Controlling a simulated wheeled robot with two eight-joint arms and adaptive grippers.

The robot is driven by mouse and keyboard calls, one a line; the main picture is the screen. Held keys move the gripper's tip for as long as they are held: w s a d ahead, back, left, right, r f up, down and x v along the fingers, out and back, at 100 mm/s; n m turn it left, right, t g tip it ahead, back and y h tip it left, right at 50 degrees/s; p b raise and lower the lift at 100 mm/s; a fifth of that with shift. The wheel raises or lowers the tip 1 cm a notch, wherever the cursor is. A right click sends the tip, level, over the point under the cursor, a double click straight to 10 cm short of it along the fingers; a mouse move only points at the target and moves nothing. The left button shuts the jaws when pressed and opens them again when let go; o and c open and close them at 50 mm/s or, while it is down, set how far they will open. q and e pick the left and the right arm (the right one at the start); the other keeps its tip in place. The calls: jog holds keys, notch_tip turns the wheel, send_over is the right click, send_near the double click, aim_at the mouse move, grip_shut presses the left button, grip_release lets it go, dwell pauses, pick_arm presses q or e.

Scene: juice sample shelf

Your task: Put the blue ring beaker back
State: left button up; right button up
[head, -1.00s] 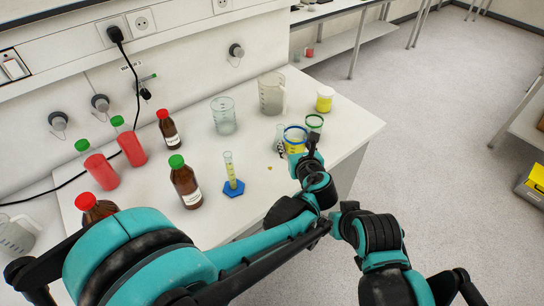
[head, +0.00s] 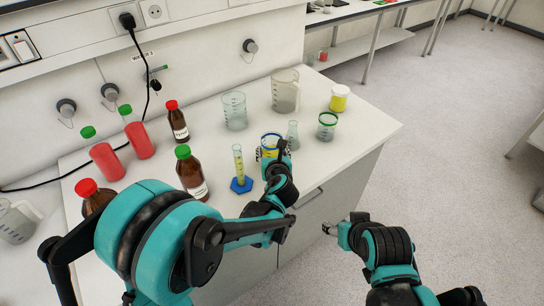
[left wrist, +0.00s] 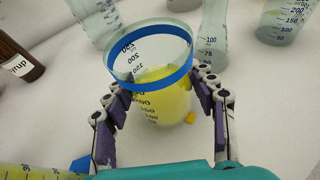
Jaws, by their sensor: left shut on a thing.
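The blue ring beaker (head: 271,141) is a clear beaker with a blue band at its rim and yellow liquid inside. It is over the white bench, between the yellow measuring cylinder and a clear flask. My left gripper (head: 282,156) is shut on it. The left wrist view shows the beaker (left wrist: 158,90) upright or nearly so, with a purple-padded finger of my left gripper (left wrist: 163,100) on each side. I cannot tell whether its base touches the bench. My right gripper (head: 330,229) is off the bench's front, away from the beaker; its opening is unclear.
The flask (head: 292,135) and a green ring beaker (head: 326,128) stand right of the held beaker. The measuring cylinder (head: 239,165) on its blue foot is at its left. A large beaker (head: 235,112), jug (head: 285,92), yellow jar (head: 339,98) and several bottles stand around. The bench's right front is clear.

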pick_arm(q)
jog(key=shift+f, duration=0.65)
jog(key=shift+f, duration=0.1)
jog(key=o, duration=1.3)
jog(key=shift+o, duration=0.2)
